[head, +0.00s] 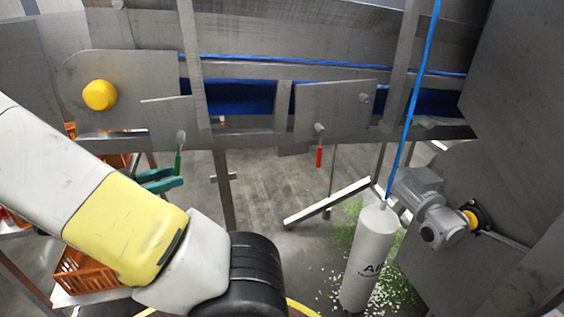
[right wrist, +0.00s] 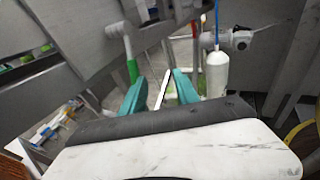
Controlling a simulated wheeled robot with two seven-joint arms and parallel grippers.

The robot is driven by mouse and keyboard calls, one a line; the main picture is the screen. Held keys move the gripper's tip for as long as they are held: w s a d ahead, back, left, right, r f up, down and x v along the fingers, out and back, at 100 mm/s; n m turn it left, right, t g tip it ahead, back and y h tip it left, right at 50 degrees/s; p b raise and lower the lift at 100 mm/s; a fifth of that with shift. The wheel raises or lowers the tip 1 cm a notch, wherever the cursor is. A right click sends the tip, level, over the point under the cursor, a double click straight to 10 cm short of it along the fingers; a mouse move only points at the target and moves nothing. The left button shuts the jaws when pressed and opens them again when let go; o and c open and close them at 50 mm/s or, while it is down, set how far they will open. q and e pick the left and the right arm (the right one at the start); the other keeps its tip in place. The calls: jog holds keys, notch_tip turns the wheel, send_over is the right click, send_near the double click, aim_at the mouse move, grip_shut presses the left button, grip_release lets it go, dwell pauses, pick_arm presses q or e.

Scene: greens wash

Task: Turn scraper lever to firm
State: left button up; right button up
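A lever with a green handle (head: 178,162) hangs down from a grey pivot on the conveyor's side plate. A second lever with a red handle (head: 319,156) hangs from another plate to the right. No label tells which is the scraper lever. My right gripper (head: 177,176) has teal fingers, at the lower end of the green handle. In the right wrist view the fingers (right wrist: 159,74) stand apart with nothing clearly between them. The green handle (right wrist: 132,71) shows there just beyond the left finger's tip; contact cannot be told. My left gripper is not in view.
A yellow knob (head: 99,95) is on the left plate. Orange crates (head: 90,277) stand low at left. A white cylinder (head: 368,262) and a grey motor (head: 420,200) are at right, with green scraps on the floor. My arm covers the lower left.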

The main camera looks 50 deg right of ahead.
jog(key=s+f+m+g+y, duration=0.1)
jog(key=s+m+g+y, duration=0.1)
jog(key=s+m+y, duration=0.3)
jog(key=s+a+r+m+t+y, duration=0.4)
jog(key=r+m+y, duration=0.1)
jog(key=r+y, duration=0.1)
jog(key=s+a+r+m+t+y, duration=0.4)
jog(key=s+a+r+m+y, duration=0.1)
jog(key=r, duration=0.4)
jog(key=shift+a+m+t+y, duration=0.2)
jog(key=shift+m+t+y, duration=0.25)
jog(key=shift+y, duration=0.65)
jog(key=shift+s+r, duration=0.1)
jog(key=shift+r, duration=0.05)
